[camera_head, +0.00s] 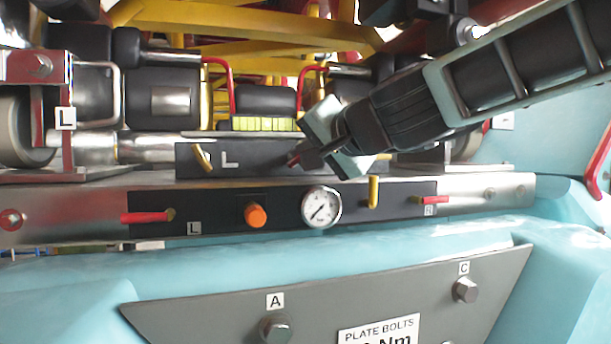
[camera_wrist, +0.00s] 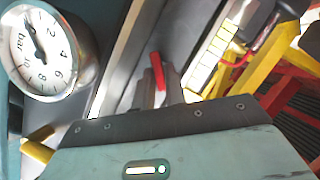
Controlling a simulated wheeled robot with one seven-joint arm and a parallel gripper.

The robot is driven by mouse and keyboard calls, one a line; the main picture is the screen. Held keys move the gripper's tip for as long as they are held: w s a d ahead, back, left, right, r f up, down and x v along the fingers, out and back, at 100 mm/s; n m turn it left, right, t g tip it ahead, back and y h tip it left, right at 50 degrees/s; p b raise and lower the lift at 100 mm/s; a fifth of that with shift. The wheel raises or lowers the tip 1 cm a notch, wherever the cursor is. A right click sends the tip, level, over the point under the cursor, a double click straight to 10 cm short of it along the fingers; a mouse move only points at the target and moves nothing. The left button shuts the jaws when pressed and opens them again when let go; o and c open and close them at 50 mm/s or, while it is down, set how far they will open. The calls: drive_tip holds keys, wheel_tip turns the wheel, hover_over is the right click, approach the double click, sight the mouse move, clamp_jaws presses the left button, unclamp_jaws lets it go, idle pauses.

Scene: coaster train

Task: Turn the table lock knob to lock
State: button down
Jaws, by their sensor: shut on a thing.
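My gripper (camera_head: 318,150) reaches in from the upper right to the black upper panel (camera_head: 255,160). It is shut on a small red handle (camera_head: 293,158), whose tip shows at the jaws. The red handle also shows in the wrist view (camera_wrist: 157,72), just beyond the gripper's edge; its base is partly hidden. No label reading "table lock" is visible, so I cannot tell for certain which control is the table lock knob. A brass-coloured lever (camera_head: 203,157) stands tilted beside a large letter L on the same panel. An orange round knob (camera_head: 255,215) sits on the lower black panel.
A pressure gauge (camera_head: 321,206) sits below my gripper, with a yellow lever (camera_head: 373,191) to its right. Red levers lie at the left (camera_head: 147,217) and right (camera_head: 430,200) of the lower panel. A grey bolted plate (camera_head: 400,290) is in front. Yellow beams (camera_head: 240,18) cross behind.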

drive_tip(key=shift+f+m+b, duration=0.25)
drive_tip(key=shift+m+b, duration=0.15)
drive_tip(key=shift+b, duration=0.2)
drive_tip(key=shift+r, duration=0.1)
drive_tip(key=c, duration=1.5)
unclamp_jaws()
drive_tip(key=shift+r, duration=0.1)
drive_tip(key=shift+d, duration=0.1)
